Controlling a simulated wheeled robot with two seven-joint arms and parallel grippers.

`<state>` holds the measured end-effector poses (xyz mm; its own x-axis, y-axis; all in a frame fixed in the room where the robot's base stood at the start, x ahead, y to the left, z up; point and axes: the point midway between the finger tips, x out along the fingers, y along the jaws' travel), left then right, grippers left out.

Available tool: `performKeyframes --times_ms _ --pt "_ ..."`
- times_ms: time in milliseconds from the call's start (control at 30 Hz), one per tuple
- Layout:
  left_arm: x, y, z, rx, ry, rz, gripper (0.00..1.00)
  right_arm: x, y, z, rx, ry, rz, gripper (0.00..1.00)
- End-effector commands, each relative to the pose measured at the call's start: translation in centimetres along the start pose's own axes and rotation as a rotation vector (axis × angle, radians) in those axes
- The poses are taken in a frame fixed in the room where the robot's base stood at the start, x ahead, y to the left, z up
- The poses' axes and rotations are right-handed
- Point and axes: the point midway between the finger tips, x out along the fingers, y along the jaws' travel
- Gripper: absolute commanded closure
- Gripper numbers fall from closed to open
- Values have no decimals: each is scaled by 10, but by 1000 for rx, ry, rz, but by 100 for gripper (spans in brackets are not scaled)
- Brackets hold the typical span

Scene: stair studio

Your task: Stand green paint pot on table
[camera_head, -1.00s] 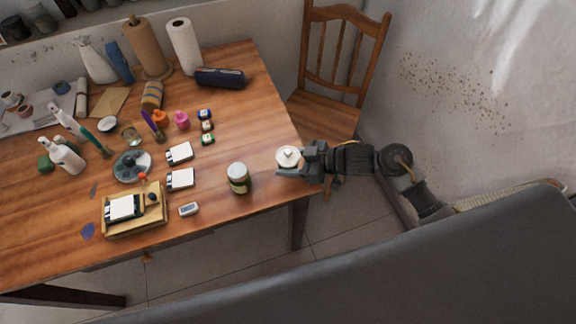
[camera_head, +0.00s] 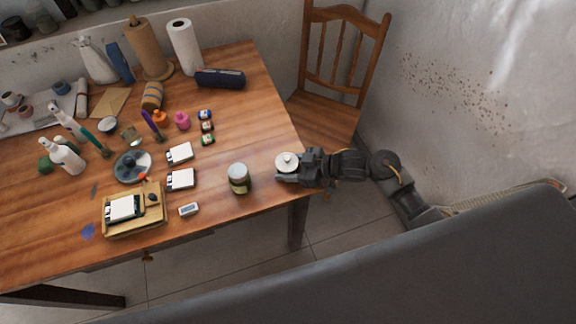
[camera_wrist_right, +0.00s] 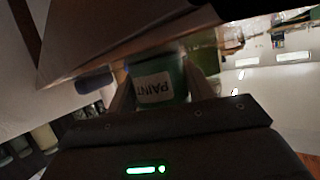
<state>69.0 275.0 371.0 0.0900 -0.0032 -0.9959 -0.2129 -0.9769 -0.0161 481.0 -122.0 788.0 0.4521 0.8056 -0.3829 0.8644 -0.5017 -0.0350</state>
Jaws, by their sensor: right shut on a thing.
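The green paint pot shows its white lid (camera_head: 287,160) facing up in the head view, at the right front corner of the wooden table (camera_head: 235,120). In the right wrist view its green side with a PAINT label (camera_wrist_right: 156,86) sits between the fingers, the lettering upside down. My right gripper (camera_head: 293,173) reaches in from the right and is shut on the pot. The pot overlaps the table edge in the picture; whether it touches the top I cannot tell. My left gripper is not in view.
A lidded jar (camera_head: 238,178) stands on the table just left of the pot. Small paint bottles (camera_head: 207,127), white boxes (camera_head: 180,179) and a small timer-like device (camera_head: 189,209) lie further left. A wooden chair (camera_head: 330,110) stands behind the right edge. Bare tabletop lies behind the jar.

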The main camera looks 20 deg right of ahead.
Motion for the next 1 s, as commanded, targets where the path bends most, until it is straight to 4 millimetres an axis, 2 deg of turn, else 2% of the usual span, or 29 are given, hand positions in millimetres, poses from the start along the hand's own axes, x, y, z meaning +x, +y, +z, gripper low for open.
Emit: performKeyframes --times_ms 33,167,467,567,667,1000 --pt "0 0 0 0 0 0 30 0 0 1 0 0 0 44" --pt "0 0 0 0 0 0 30 0 0 0 0 0 0 27" --pt "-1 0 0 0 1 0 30 0 0 -1 0 0 0 26" --pt "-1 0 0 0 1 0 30 -6 0 -2 0 -1 2 26" --pt "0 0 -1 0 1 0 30 -22 1 -1 -3 -2 3 26" --pt "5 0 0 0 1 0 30 -92 0 -1 -3 -3 1 26"
